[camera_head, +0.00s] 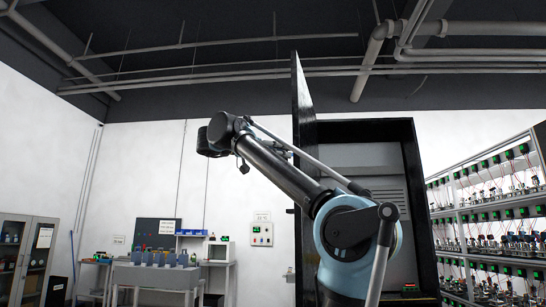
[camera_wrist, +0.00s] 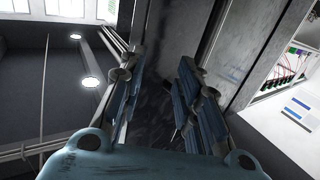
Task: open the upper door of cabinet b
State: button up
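A tall dark cabinet (camera_head: 410,150) stands just right of centre in the head view; I see no label showing which cabinet it is. Its upper door (camera_head: 303,100) stands swung out on the left, seen nearly edge-on, and the pale grey interior (camera_head: 350,155) shows. My arm crosses in front and hides the lower part of the cabinet and door. My gripper cannot be made out in the head view. In the wrist view my gripper (camera_wrist: 162,72) has its two blue-padded fingers apart, with a dark surface behind the gap. I cannot tell whether it touches the door.
Shelving with several small devices and green lights (camera_head: 490,215) stands close at the right. A workbench (camera_head: 155,276) with blue bins is at the back left, and a glass-door cabinet (camera_head: 25,255) at the far left. Pipes run along the ceiling.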

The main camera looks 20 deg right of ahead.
jog(key=shift+s+a, duration=0.2)
jog(key=shift+a, duration=0.75)
